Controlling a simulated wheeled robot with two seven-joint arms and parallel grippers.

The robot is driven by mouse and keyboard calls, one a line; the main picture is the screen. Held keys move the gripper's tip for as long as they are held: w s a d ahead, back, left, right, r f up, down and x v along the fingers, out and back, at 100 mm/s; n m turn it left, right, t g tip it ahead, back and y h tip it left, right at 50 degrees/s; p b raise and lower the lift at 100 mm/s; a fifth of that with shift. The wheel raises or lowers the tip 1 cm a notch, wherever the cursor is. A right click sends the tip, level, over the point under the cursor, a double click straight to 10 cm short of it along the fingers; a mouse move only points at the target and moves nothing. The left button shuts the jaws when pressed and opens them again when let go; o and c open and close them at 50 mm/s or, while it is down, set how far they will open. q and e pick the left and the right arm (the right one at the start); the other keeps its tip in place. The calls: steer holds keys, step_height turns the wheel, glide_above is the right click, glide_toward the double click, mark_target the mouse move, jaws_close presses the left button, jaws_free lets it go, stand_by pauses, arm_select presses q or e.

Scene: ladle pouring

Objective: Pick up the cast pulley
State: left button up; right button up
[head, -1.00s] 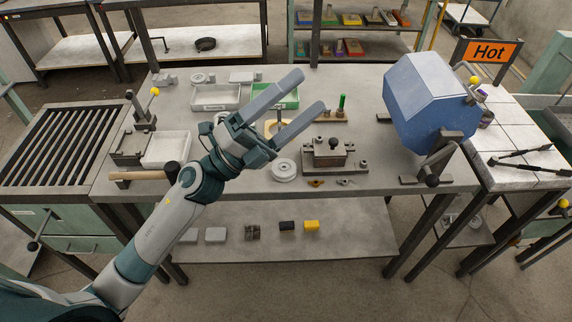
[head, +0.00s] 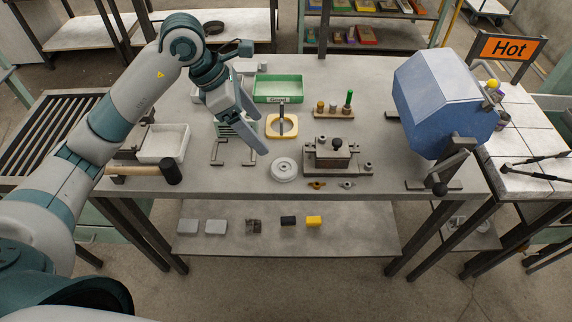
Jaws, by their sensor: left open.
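The cast pulley (head: 284,169) is a pale grey, round, flanged disc with a raised hub. It lies flat on the workbench near the front edge, left of the dark clamp fixture. My left gripper (head: 262,135) is open and empty. Its fingers point down and to the right, above and behind the pulley and to its left in the head view, apart from it. The pulley is not hidden by the gripper. My right gripper is not in view.
A mallet (head: 168,171) and a white tray (head: 164,143) are at left. A green tray (head: 278,88) and a yellow piece with a dark post (head: 281,125) stand behind the pulley. The clamp fixture (head: 332,155) is close at right, near a blue drum (head: 440,100). Bare bench lies left of the pulley.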

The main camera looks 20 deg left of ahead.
arm_select(q)
steer(key=shift+w+a+r+y, duration=0.15)
steer(key=shift+a+y, duration=0.25)
steer(key=shift+a, duration=0.35)
steer(key=p, duration=0.4)
glide_above(272, 168)
step_height(272, 168, down, 10)
steer(key=shift+a+f, duration=0.1)
steer(key=shift+a, duration=0.05)
steer(key=shift+d+f+p, duration=0.2)
steer(key=shift+f+p, duration=0.1)
steer(key=shift+f, duration=0.35)
